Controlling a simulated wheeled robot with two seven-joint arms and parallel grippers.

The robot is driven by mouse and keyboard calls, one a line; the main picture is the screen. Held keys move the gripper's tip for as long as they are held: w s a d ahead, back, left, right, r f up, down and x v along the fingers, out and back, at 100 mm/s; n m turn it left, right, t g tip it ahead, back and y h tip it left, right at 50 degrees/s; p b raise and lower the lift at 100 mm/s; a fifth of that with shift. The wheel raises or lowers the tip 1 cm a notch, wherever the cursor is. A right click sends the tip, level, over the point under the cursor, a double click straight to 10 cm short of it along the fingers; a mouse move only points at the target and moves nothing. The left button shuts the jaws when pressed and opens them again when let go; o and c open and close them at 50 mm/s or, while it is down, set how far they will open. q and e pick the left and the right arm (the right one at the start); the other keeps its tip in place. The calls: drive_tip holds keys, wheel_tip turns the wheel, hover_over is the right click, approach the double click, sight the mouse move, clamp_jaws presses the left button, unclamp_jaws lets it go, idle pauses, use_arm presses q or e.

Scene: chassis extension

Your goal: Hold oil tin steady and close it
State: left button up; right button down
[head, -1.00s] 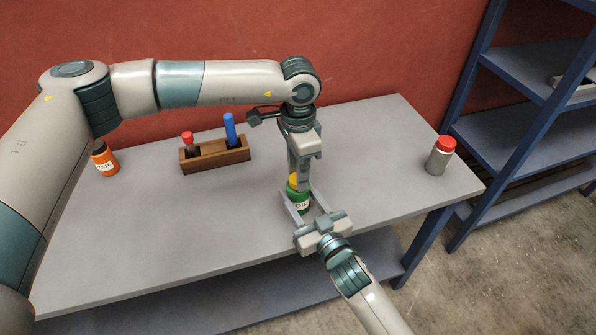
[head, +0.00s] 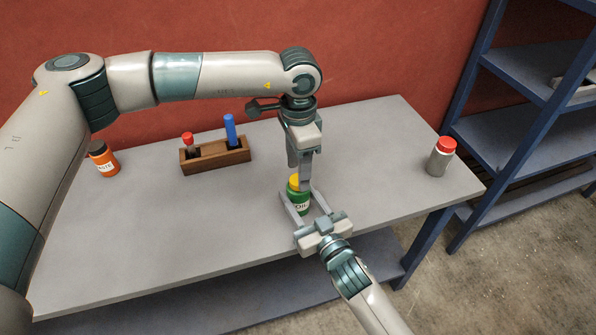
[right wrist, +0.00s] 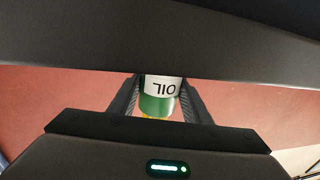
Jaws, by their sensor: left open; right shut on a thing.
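The green oil tin (head: 300,203) with a white OIL label stands upright on the table, with a yellow cap (head: 294,181) on top. My right gripper (head: 299,204) reaches in from the front and is shut on the tin's sides. The right wrist view also shows the tin (right wrist: 159,103) between my right fingers, upside down in the picture, with a yellow edge at the cap. My left gripper (head: 304,184) points down from above, open, with its fingers at cap height beside the cap. Its fingers partly hide the cap, and I cannot tell whether they touch it.
A wooden rack (head: 214,157) holding a red-topped item and a blue item stands at the back. An orange bottle (head: 105,162) is at the left, and a grey jar with a red lid (head: 440,160) at the right. Blue shelving (head: 510,130) stands beyond the table (head: 375,150).

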use_arm(q)
drive_tip(key=shift+r, duration=1.35)
drive_tip(key=shift+c, duration=0.4)
